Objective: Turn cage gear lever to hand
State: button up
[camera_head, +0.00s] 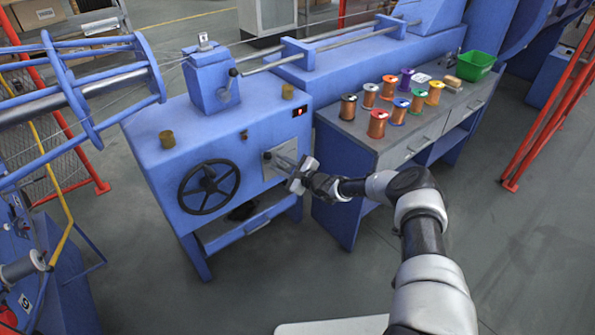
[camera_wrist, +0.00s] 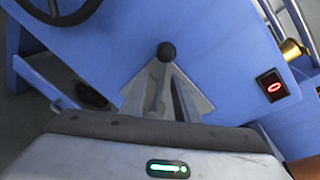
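The cage gear lever (camera_wrist: 166,54), with a round black knob, stands out from a pale metal plate on the blue machine's front. The plate (camera_head: 270,158) shows in the head view to the right of the black handwheel. My gripper (camera_head: 297,175) is in front of this plate. In the wrist view my gripper (camera_wrist: 160,100) has its two fingers apart, with the lever's shaft running between them and the knob beyond the tips. I cannot tell whether either finger touches the shaft. The gripper body hides the lower part of this view.
The black handwheel (camera_head: 208,187) is close on the left. A small red-lit switch (camera_wrist: 272,85) is on the right of the panel. A blue workbench (camera_head: 392,128) with several wire spools and a green bin (camera_head: 474,66) stands to the right. The grey floor at lower right is clear.

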jog(key=p+v, duration=0.4)
jog(key=v, duration=1.1)
jog(key=shift+s, duration=0.2)
jog(key=shift+r, duration=0.1)
